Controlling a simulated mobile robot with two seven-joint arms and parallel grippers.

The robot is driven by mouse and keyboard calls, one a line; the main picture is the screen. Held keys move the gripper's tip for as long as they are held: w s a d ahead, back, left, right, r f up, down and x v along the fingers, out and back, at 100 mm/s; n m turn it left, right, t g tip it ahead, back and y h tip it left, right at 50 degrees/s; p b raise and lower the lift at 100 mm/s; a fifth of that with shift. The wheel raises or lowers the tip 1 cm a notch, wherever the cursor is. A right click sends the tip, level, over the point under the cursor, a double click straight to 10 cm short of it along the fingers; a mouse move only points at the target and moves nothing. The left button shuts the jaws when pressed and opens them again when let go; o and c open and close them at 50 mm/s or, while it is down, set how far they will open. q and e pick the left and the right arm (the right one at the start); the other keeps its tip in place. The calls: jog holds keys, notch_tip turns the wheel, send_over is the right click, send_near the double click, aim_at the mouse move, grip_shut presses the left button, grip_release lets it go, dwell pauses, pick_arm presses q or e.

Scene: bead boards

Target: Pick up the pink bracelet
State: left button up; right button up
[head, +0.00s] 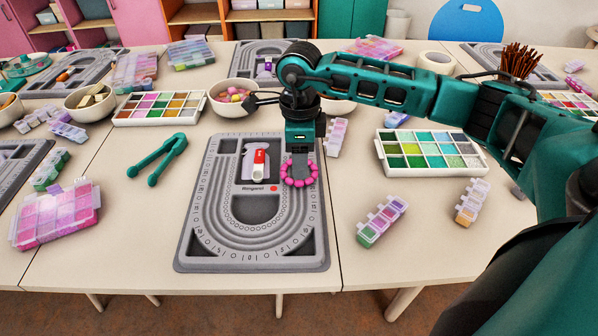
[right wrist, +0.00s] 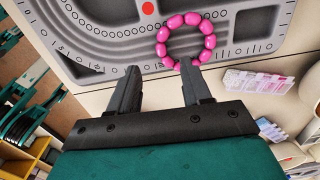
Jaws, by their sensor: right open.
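The pink bracelet (head: 299,184) is a ring of round pink beads. It lies on the right side of the grey bead board (head: 202,228), beside the red dot. My right gripper (head: 299,163) is over the bracelet's far part and hides some of it in the head view. In the right wrist view the bracelet (right wrist: 163,34) lies beyond my open fingers (right wrist: 160,68). The right-hand fingertip there overlaps its near edge; the other is off to its left. I cannot tell if they touch. My left gripper is not in view.
A red-and-white item (head: 259,165) lies in the board's upper recess. Teal tongs (head: 166,157) lie left of the board. A bead tray (head: 431,174) and a small lidded box (head: 381,222) stand to the right. Bowls (head: 233,106) stand behind the board.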

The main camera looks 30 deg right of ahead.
aim_at(299, 181)
notch_tip(299, 181, down, 6)
jog(key=shift+w+r, duration=0.15)
jog(key=shift+c, duration=0.2)
grip_shut()
dwell(0.4)
